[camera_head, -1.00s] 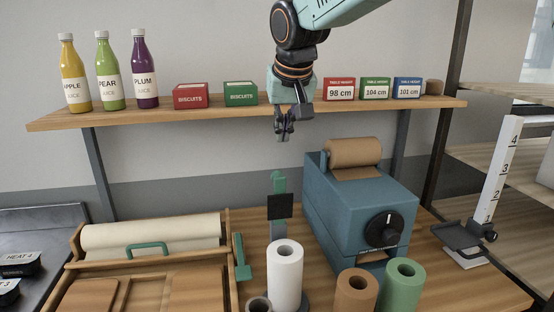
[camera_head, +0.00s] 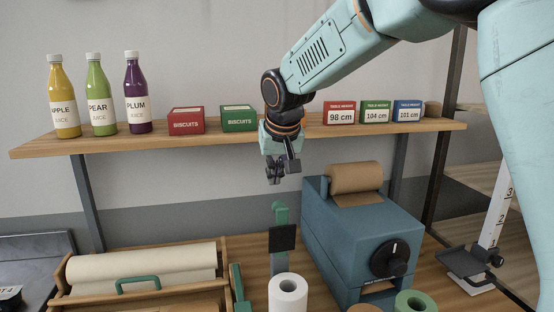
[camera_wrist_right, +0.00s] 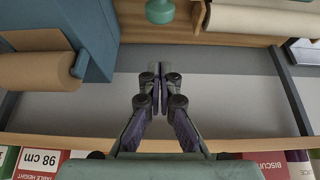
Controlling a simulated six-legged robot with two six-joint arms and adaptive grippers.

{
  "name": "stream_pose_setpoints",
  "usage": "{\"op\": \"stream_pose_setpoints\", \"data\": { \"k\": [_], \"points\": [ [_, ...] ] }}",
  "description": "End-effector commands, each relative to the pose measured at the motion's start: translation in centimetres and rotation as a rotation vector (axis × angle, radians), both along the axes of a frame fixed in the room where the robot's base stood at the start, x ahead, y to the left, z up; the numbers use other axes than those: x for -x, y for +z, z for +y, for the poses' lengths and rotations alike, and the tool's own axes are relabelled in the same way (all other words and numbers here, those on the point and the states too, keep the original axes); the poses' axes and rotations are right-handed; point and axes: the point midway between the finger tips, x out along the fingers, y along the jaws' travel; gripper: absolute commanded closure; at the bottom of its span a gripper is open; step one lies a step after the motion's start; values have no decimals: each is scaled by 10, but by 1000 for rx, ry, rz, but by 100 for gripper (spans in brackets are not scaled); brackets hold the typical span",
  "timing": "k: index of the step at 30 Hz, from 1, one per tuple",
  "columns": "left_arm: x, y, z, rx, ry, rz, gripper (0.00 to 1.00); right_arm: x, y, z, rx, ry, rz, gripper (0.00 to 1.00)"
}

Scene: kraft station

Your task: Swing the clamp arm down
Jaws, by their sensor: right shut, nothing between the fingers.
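The lower part of the green arm is partly hidden by the white roll. My left gripper is not in view.
A blue dispenser (camera_head: 358,240) with a brown roll stands right of the green arm. A white roll (camera_head: 288,294) stands in front. A wooden holder with a cream roll (camera_head: 140,262) is at left. The shelf (camera_head: 200,139) behind holds bottles and boxes.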

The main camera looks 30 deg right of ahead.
Motion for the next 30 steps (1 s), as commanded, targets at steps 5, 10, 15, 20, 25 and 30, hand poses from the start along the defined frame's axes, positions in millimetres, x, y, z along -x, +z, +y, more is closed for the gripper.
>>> {"op": "stream_pose_setpoints", "data": {
  "k": [5, 10, 15, 20, 25, 30],
  "points": [
    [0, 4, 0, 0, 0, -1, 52, -13, -25, -4, -1, -1, 3, 100],
    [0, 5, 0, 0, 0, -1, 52, -3, -29, -1, 0, 0, 0, 100],
    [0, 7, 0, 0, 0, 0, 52, 10, -32, 3, 0, 0, 0, 100],
    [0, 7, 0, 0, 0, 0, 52, 18, -33, 5, 0, -1, -1, 100],
    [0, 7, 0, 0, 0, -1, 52, 21, -34, 6, 0, -1, 0, 100],
    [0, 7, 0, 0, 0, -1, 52, 21, -34, 6, 0, -1, -1, 100]
  ]
}}
